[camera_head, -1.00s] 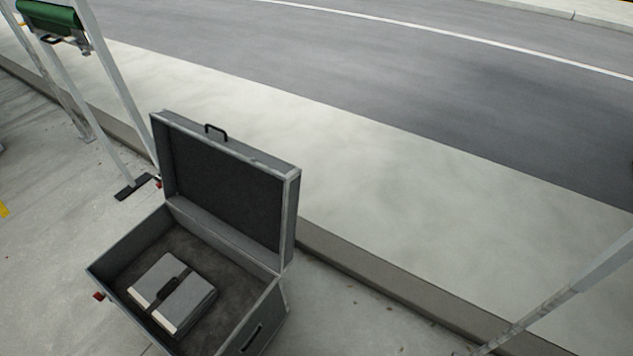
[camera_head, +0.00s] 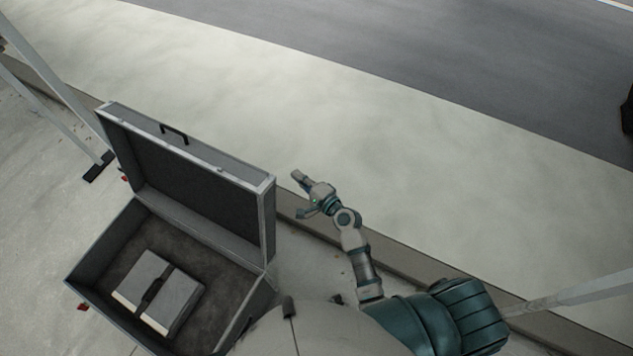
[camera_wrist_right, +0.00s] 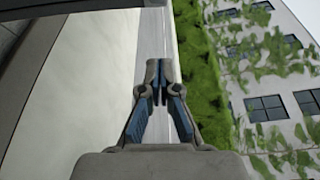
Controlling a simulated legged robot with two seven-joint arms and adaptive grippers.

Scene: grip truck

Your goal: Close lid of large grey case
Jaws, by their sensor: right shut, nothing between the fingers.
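The large grey case (camera_head: 88,262) stands open on the pavement at the left in the head view. Its lid (camera_head: 262,215) is raised upright at the back, with a black handle (camera_head: 174,134) on its top edge. My right gripper (camera_head: 298,178) is just right of the lid's right edge, apart from it, near lid height in the picture. In the right wrist view its fingers (camera_wrist_right: 159,84) are together with nothing between them. The dark edge at that view's upper left may be the lid, but I cannot tell. My left gripper is out of view.
A smaller light grey case (camera_head: 158,292) with a dark strap lies inside the large case. A metal frame leg (camera_head: 65,100) stands at the left, and a pole (camera_head: 570,293) slants at the lower right. A kerb runs behind the case, with clear pale ground beyond.

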